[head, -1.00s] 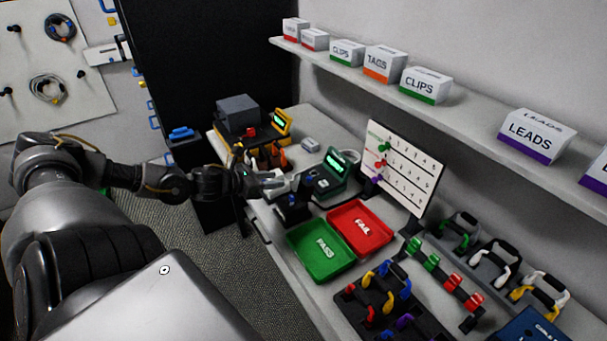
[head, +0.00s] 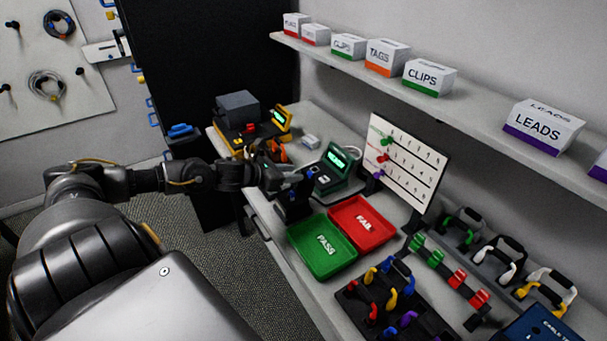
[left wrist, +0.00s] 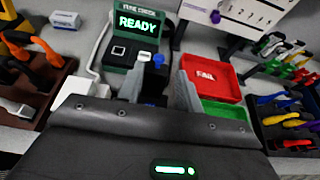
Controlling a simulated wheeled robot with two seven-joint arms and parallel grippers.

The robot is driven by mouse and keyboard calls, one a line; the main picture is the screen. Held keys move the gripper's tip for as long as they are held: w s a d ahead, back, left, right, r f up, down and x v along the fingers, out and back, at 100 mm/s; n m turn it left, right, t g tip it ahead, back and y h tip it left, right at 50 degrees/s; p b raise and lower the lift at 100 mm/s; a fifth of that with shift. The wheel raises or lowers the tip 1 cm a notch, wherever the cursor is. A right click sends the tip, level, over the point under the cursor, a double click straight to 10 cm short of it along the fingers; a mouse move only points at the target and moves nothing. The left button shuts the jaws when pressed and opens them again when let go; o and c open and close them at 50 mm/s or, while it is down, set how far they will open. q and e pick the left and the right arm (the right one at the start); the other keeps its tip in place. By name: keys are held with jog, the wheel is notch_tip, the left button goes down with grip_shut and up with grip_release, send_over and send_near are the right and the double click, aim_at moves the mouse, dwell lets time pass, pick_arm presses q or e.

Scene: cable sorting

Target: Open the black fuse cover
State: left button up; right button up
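My right gripper is not in view.
The green PASS tray (head: 298,245) and red FAIL tray (head: 345,212) lie close to the right of the gripper. A whiteboard (head: 430,150) stands behind them. A rack of coloured leads (head: 425,318) is nearer. A yellow tester (head: 281,117) stands farther left.

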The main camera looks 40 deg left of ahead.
aim_at(309, 173)
pick_arm(q)
jog(key=shift+p+x, duration=0.6)
jog(key=shift+x, duration=1.9)
jog(key=shift+c, duration=0.5)
grip_shut()
